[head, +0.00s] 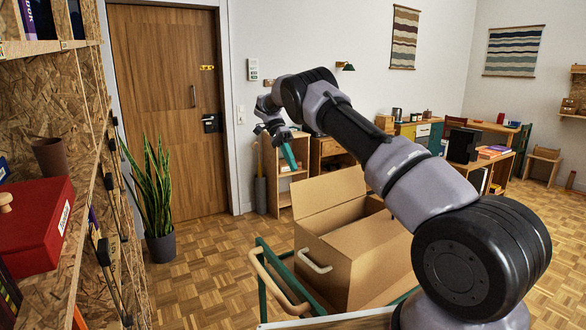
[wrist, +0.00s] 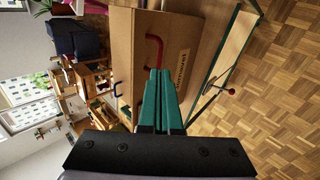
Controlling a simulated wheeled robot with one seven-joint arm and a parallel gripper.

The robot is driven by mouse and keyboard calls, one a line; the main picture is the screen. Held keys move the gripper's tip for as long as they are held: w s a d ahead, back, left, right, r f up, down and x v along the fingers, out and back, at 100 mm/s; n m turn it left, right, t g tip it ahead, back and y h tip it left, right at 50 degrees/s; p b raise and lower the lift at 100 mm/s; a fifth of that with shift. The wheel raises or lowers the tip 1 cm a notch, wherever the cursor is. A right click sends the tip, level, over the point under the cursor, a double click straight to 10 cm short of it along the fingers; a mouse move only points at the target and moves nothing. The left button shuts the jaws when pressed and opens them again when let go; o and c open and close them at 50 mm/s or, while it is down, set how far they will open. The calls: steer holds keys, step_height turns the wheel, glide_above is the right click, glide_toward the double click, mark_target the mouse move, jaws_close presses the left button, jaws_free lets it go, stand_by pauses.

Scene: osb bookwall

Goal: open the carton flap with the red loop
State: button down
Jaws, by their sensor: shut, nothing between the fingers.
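The cardboard carton (head: 325,265) stands on a green-framed cart, with one flap (head: 330,195) raised at its far left side. A pale loop (head: 314,262) is on its near left face. In the wrist view the carton (wrist: 128,50) fills the upper middle. The red loop (wrist: 159,42) is on its brown face, just beyond my fingertips, and a blue loop (wrist: 117,88) is to the left. The red loop is hidden in the head view. My gripper (head: 289,157), also in the wrist view (wrist: 158,72), has teal fingers shut and empty. Whether they touch the loop I cannot tell.
The cart's green frame (head: 262,262) and curved wooden handle (head: 268,283) edge the carton. An OSB shelf (head: 40,95) with a red box (head: 30,230) is at left. A potted plant (head: 160,245) stands by the door (head: 170,110). Parquet floor between is clear.

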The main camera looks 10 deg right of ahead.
steer(key=d+r+n+t+y, duration=0.2)
steer(key=d+n+t, duration=0.2)
steer(key=n, duration=0.9)
steer(key=s+a+f+n+t+y, duration=0.1)
steer(key=s+f+n+t, duration=0.1)
steer(key=f, duration=0.5)
steer(key=s+n, duration=0.1)
steer(key=n, duration=0.1)
steer(key=shift+s+a+n+t+y, duration=0.2)
steer(key=shift+a+n+t+y, duration=0.1)
steer(key=shift+t, duration=0.1)
